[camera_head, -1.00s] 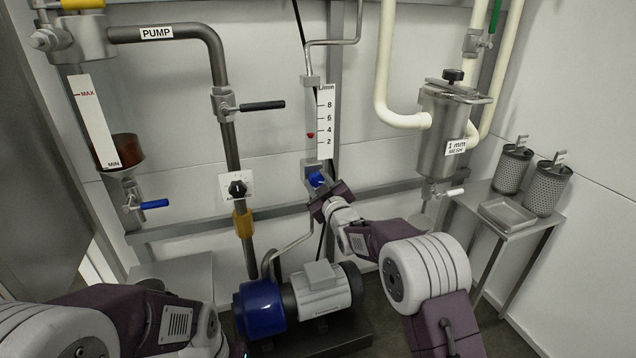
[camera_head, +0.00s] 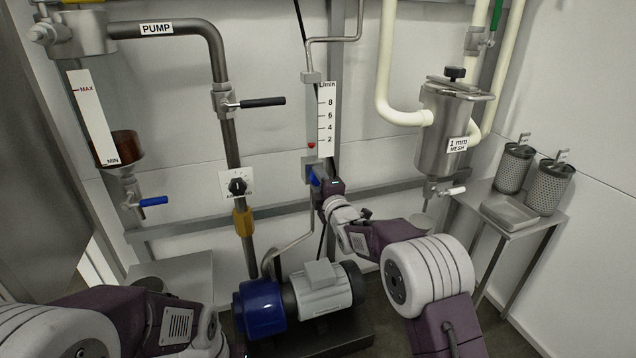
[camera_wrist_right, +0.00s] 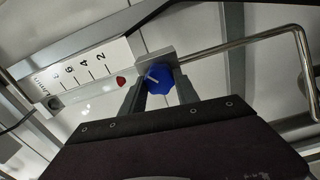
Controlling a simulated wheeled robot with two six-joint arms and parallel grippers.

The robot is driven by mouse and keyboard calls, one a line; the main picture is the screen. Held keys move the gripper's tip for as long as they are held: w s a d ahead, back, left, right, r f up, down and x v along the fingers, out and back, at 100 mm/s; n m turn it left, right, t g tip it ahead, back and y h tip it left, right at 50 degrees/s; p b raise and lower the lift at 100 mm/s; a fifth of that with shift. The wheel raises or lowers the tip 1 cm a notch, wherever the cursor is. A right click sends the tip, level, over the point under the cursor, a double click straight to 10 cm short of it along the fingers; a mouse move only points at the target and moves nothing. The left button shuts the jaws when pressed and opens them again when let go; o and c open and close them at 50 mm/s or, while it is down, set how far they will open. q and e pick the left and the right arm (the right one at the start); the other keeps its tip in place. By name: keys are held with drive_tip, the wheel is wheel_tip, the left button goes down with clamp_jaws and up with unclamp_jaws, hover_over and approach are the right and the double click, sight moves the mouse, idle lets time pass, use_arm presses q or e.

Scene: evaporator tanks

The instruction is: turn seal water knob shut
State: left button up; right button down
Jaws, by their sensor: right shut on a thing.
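The blue seal water knob (camera_head: 315,179) sits at the foot of a clear flow tube with an L/min scale (camera_head: 326,120). It also shows in the right wrist view (camera_wrist_right: 157,79), with a white line on its face. My right gripper (camera_head: 319,183) is shut on the knob, one finger on each side in the wrist view (camera_wrist_right: 160,92). It partly hides the knob in the head view. The red float (camera_head: 311,146) stands below the 2 mark. My left arm is at the bottom left; its gripper is out of view.
A pump with a blue housing (camera_head: 262,307) stands below the knob. A dark dial (camera_head: 237,186) and a black-handled valve (camera_head: 262,103) are on the left pipe. A steel strainer (camera_head: 443,135) hangs to the right. A side table (camera_head: 535,233) holds mesh baskets.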

drive_tip(key=n, duration=0.2)
drive_tip(key=n+b, duration=0.1)
drive_tip(key=n, duration=0.2)
drive_tip(key=shift+f+n, duration=0.2)
drive_tip(key=shift+n, duration=0.1)
drive_tip(key=shift+n+b, duration=0.7)
drive_tip(key=shift+n, duration=1.5)
drive_tip(key=c, duration=0.9)
unclamp_jaws()
